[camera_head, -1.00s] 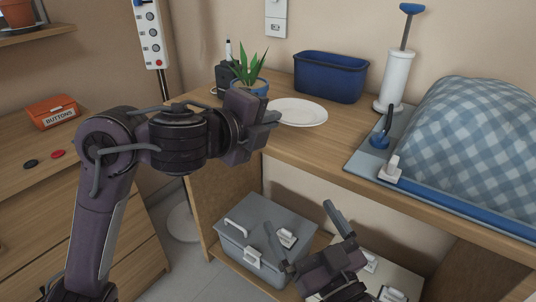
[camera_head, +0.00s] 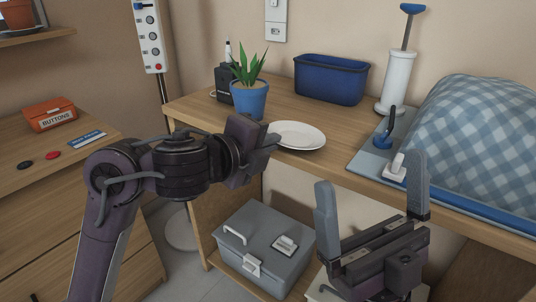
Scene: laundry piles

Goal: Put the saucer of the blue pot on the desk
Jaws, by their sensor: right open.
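The saucer (camera_head: 301,136) is a round white dish near the front edge of the desk (camera_head: 345,165), right of the blue pot (camera_head: 251,98) with its green plant. My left gripper (camera_head: 269,142) is at the saucer's left rim and appears shut on it; its fingertips are partly hidden. The saucer looks level. I cannot tell whether its underside touches the desk top. My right gripper (camera_head: 372,190) is open and empty in front of the desk, fingers pointing up.
A blue bin (camera_head: 330,79), a white pump-like cylinder (camera_head: 397,80) and a small black device (camera_head: 224,82) stand along the back. A blue checked cloth (camera_head: 485,140) fills a tray at right. A grey toolbox (camera_head: 262,245) sits below. Desk between bin and saucer is clear.

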